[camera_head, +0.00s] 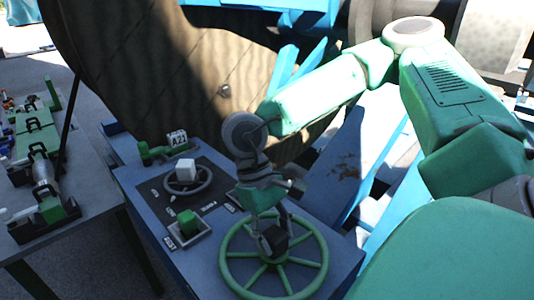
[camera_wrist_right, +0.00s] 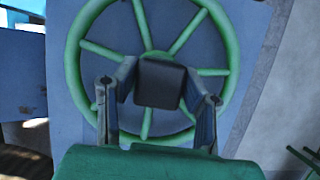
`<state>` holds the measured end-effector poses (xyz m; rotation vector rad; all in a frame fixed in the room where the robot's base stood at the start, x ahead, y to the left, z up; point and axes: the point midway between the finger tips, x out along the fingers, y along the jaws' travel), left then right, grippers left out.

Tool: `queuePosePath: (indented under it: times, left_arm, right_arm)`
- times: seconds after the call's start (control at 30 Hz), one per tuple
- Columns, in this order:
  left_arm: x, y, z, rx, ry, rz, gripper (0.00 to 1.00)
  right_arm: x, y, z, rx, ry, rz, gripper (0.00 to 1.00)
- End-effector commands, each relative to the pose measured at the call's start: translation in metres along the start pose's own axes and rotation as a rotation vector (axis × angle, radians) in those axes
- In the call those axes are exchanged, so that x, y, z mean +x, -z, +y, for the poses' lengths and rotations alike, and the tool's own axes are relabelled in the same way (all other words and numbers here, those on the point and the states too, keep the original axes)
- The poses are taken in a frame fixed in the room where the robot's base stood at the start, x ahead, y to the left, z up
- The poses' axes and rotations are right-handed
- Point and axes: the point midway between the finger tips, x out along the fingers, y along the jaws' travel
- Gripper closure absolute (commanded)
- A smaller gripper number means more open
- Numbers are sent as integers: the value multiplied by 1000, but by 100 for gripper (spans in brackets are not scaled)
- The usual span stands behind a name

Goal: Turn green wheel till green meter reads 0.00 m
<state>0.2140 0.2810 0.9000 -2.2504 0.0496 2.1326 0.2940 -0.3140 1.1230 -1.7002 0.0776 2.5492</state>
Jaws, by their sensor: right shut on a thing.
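The green wheel (camera_head: 231,281) is a spoked wheel lying on the near right of the blue-grey console. It fills much of the right wrist view (camera_wrist_right: 72,62). My right gripper (camera_head: 273,236) comes down over the wheel's middle. Its two fingers (camera_wrist_right: 157,95) stand on either side of a dark square block (camera_wrist_right: 160,83) at the hub and are shut on it. I cannot make out a green meter or a 0.00 m reading. My left gripper is out of view.
A large wooden reel (camera_head: 150,70) stands close behind.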

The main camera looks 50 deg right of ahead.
Motion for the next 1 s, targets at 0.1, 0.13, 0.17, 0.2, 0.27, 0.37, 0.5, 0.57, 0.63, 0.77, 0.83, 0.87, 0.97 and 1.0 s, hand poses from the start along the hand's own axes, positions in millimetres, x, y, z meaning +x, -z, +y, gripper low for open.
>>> queuePosePath:
  times: [0.1,0.13,0.17,0.2,0.27,0.37,0.5,0.57,0.63,0.77,0.83,0.87,0.97,1.0]
  left_arm:
    - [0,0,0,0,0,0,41]
    - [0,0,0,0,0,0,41]
    - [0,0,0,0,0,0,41]
    - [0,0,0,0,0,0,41]
    - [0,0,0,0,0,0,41]
    - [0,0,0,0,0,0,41]
    - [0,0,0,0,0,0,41]
    - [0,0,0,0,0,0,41]
    - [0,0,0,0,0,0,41]
    - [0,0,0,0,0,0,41]
    - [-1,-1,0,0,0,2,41]
    - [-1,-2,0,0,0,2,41]
    - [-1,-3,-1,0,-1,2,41]
    - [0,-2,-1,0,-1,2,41]
  right_arm:
    - [-5,4,1,-2,1,20,100]
    - [-5,4,1,-2,1,20,100]
    - [-5,4,1,-2,1,20,100]
    - [-5,4,1,-2,0,20,100]
    - [-5,4,1,-2,0,20,100]
    - [-5,4,1,-2,0,20,100]
    - [-5,4,1,-2,0,19,41]
    - [-4,3,1,-2,0,16,41]
    - [-3,2,1,-2,0,13,41]
    - [-2,0,1,-2,-1,11,41]
    - [-2,-1,1,-2,-1,10,41]
    - [-4,-1,1,-2,-1,11,41]
    - [-13,0,0,-2,-2,13,41]
    - [-19,0,0,-2,-2,12,41]
